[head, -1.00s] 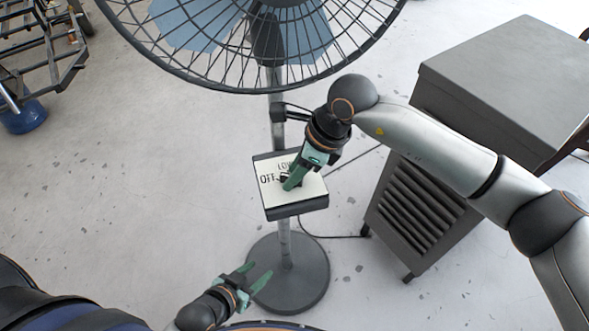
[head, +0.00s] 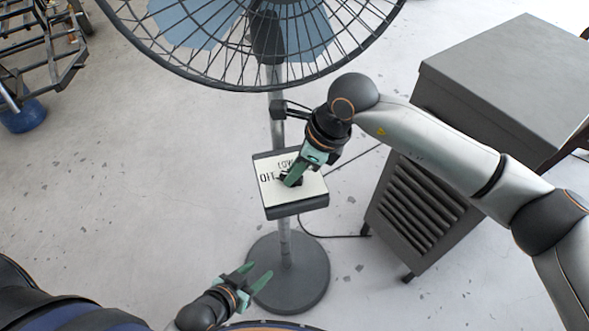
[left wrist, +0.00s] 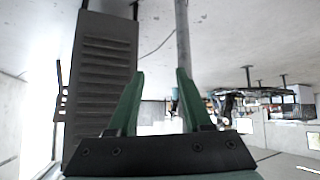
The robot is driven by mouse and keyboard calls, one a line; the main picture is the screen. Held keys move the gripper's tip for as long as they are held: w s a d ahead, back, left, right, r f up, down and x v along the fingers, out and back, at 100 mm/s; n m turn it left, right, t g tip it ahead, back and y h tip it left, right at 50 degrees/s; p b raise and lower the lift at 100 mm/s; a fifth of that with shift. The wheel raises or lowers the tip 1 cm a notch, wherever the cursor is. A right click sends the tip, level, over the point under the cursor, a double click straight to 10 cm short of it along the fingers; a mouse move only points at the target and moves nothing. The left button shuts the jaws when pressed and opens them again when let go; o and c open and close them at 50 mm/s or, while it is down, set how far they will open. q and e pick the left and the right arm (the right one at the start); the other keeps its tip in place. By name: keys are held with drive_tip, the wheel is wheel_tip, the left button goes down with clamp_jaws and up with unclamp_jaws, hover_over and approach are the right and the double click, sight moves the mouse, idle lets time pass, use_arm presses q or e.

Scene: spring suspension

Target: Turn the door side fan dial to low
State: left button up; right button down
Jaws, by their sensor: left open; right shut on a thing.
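The fan's control box (head: 268,196) has a white face and a dark rim and is fixed to the pole below the fan (head: 267,45). Lettering shows on its upper and left parts, hard to read now. A small dark dial (head: 282,181) sits mid-face, mostly hidden by my right gripper (head: 291,179), which comes from the upper right with its green fingers shut on it. The dial's pointing direction cannot be told. My left gripper (head: 259,279) is open and empty, low in the head view, in front of the fan's round base (head: 305,283); its open fingers also show in the left wrist view (left wrist: 160,85).
A grey louvred cabinet (head: 500,70) stands to the right, behind my right arm; it also shows in the left wrist view (left wrist: 105,70). A dark cable (head: 330,236) runs on the floor by the pole. A metal frame cart (head: 40,60) and blue bucket (head: 24,117) are far left.

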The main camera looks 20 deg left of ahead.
drive_tip(key=shift+f+m+b, duration=0.15)
drive_tip(key=shift+m+b, duration=0.4)
drive_tip(key=shift+m, duration=0.05)
drive_tip(key=m+t+b, duration=0.1)
drive_tip(key=m+b, duration=0.1)
drive_tip(key=shift+s+f+b, duration=0.1)
drive_tip(key=shift+b, duration=0.2)
drive_tip(key=m+t+b, duration=0.1)
drive_tip(key=m+b, duration=0.3)
drive_tip(key=shift+s+a+t+h, duration=0.1)
drive_tip(key=shift+t+h, duration=0.3)
drive_tip(key=shift+m+b, duration=0.8)
drive_tip(key=shift+b, duration=0.2)
drive_tip(key=shift+m+t+h+b, duration=0.3)
drive_tip(key=shift+m+b, duration=0.6)
use_arm(q)
wheel_tip(320, 180, down, 9)
drive_tip(key=w+d, duration=0.1)
drive_tip(key=d, duration=0.2)
drive_tip(key=shift+w+r+m+h+b, duration=0.2)
drive_tip(key=shift+m+h+b, duration=0.2)
drive_tip(key=shift+b, duration=0.05)
use_arm(e)
drive_tip(key=shift+s+r+m+h, duration=0.1)
drive_tip(key=shift+r+m+h, duration=0.2)
drive_tip(key=shift+m, duration=0.2)
use_arm(q)
drive_tip(key=shift+r, duration=0.1)
